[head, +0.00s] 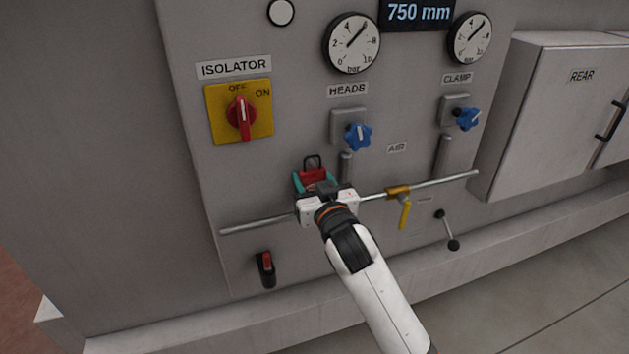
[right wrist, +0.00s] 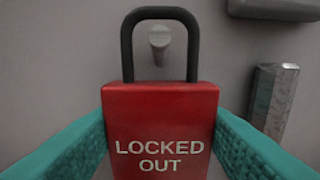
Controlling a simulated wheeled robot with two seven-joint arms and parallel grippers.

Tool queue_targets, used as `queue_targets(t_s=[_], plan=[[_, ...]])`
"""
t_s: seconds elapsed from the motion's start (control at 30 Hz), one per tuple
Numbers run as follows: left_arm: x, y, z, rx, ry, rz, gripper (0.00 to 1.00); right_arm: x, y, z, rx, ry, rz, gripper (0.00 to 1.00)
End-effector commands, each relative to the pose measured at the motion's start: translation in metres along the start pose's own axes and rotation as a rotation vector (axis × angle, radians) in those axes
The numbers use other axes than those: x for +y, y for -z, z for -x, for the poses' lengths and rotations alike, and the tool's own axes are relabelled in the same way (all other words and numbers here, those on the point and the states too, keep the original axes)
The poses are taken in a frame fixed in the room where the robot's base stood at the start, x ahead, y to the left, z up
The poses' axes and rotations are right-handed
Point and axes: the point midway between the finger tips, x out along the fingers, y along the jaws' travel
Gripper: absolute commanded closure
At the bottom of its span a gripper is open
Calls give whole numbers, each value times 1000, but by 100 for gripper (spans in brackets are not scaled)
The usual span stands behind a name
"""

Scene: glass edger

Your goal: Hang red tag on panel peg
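The red tag (right wrist: 160,125) is padlock-shaped, reads "LOCKED OUT" and has a dark loop on top. My right gripper (head: 315,182) is shut on it, with a teal finger on each side in the right wrist view. In the head view the tag (head: 313,176) is upright before the panel (head: 290,215), below the HEADS valve. A short grey peg (right wrist: 159,40) shows inside the loop's outline in the right wrist view. I cannot tell whether the peg passes through the loop or lies behind it. My left gripper is not in view.
A metal pipe (head: 440,183) with a yellow-handled valve (head: 404,214) crosses the panel at gripper height. Blue knobs (head: 358,136) and a red isolator switch (head: 241,117) stick out above. A black-and-red fitting (head: 266,268) is lower left. A REAR cabinet (head: 545,110) stands at right.

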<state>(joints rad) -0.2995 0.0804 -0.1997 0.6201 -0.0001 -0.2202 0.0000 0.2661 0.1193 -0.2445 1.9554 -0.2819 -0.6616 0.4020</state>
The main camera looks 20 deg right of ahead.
Motion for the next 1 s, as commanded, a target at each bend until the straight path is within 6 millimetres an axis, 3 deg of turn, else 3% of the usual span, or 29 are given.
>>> queue_targets(t_s=[0.03,0.13,0.17,0.73,0.87,1.0], plan=[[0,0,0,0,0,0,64,-1,7,-1,17,2,-1,42],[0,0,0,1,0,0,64,0,7,-1,17,1,-1,25],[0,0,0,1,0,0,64,0,7,-1,17,1,-1,24],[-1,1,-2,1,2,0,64,4,8,1,18,-6,-2,24],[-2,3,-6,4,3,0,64,2,9,15,14,-5,-4,24],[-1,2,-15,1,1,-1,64,0,7,44,7,-2,-4,24]])
